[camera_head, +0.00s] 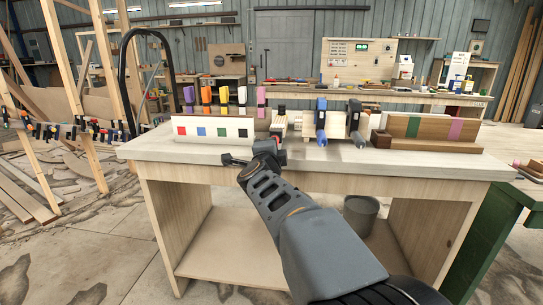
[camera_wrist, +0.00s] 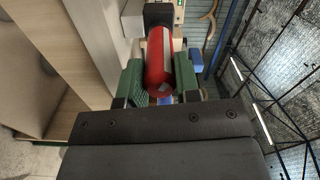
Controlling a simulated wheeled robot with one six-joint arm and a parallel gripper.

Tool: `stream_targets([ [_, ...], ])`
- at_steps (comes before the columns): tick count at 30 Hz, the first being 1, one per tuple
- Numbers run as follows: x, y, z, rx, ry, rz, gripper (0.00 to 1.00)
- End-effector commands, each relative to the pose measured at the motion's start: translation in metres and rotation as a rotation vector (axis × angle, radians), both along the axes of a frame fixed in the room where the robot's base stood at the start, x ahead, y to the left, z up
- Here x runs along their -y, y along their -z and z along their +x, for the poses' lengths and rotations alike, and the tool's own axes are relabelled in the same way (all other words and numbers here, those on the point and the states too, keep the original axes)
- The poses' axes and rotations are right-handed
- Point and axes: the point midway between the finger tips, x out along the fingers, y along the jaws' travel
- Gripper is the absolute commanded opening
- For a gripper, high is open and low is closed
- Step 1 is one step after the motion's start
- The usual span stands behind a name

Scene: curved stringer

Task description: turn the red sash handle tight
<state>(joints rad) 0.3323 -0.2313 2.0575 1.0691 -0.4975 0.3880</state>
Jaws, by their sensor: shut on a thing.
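The red sash handle (camera_wrist: 158,62) is a smooth red cylinder in the wrist view, pointing toward the camera. My gripper (camera_wrist: 160,78) has its green fingers on both sides of it and is shut on it. A dark block sits at the handle's far end. In the head view my gripper (camera_head: 277,143) is at the front of the workbench, left of the blue-handled clamp (camera_head: 321,122). My own wrist hides most of the red handle there. How tight the handle is cannot be told.
The workbench (camera_head: 420,167) carries a white board with coloured squares (camera_head: 214,129) at left and several coloured clamps behind it. A dark clamp (camera_head: 355,120) stands right of the blue one. A striped wooden block (camera_head: 430,130) is at right. A bucket (camera_head: 361,213) is on the lower shelf.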

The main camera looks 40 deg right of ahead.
Motion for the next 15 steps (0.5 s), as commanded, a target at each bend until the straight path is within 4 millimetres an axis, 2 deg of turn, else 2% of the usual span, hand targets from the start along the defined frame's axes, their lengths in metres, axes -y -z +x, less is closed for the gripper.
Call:
stream_targets([
  [15,-0.0003,0.0025,0.0004,0.339,-0.002,0.354,0.07],
])
